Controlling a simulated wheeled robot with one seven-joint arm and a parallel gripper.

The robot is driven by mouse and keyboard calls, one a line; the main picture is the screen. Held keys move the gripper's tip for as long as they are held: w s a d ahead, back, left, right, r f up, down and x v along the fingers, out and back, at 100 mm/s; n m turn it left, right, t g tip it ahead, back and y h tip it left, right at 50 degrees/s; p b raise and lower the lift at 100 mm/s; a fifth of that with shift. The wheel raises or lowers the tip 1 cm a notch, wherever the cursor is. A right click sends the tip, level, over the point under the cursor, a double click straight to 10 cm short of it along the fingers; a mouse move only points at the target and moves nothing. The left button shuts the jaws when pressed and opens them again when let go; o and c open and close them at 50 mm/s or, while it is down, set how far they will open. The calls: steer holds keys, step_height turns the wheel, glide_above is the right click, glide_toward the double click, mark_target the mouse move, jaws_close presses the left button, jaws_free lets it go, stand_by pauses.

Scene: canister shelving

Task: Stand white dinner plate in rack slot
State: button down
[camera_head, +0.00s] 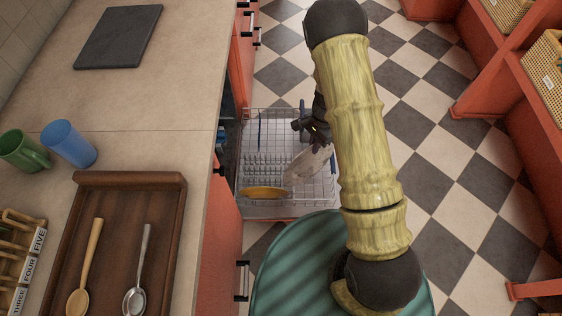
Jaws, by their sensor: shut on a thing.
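The white plate (306,168) is tilted over the right part of a wire dishwasher rack (246,150), which is pulled out over the floor. My gripper (316,140) is shut on the plate's upper edge; my arm hides part of the hold. I cannot tell whether the plate touches the wires. A wooden rack (22,248) with slots labelled THREE, FOUR and FIVE stands on the counter at the lower left, partly cut off by the picture's edge.
An orange-yellow plate (263,192) is in the wire rack's front. The counter (150,110) holds a wooden tray (120,182) with two spoons, a blue cup (70,145), a green mug (24,152) and a dark board (118,36). Red shelving (530,120) stands right, across open checkered floor.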

steer(key=w+a+f+m+y+b, duration=0.2)
steer(key=a+f+m+y+b, duration=0.1)
steer(key=a+f+b, duration=0.2)
steer(key=w+a+f+m+t+y+b, duration=0.1)
steer(key=w+a+f+m+y+b, duration=0.1)
steer(key=a+f+b, duration=0.4)
step_height(320, 180, down, 4)
steer(key=m+y+b, duration=0.1)
steer(key=y+b, duration=0.1)
steer(key=b, duration=0.5)
steer(key=shift+w+f+m+t+y+b, duration=0.2)
steer(key=shift+m+t+y+b, duration=0.1)
steer(key=shift+m+b, duration=0.1)
steer(key=shift+s, duration=0.1)
steer(key=shift+a, duration=0.1)
step_height(320, 180, down, 15)
steer(key=b, duration=0.9)
steer(key=shift+b, duration=0.4)
steer(key=shift+f+b, duration=0.6)
steer(key=shift+f, duration=0.5)
stand_by(0.4)
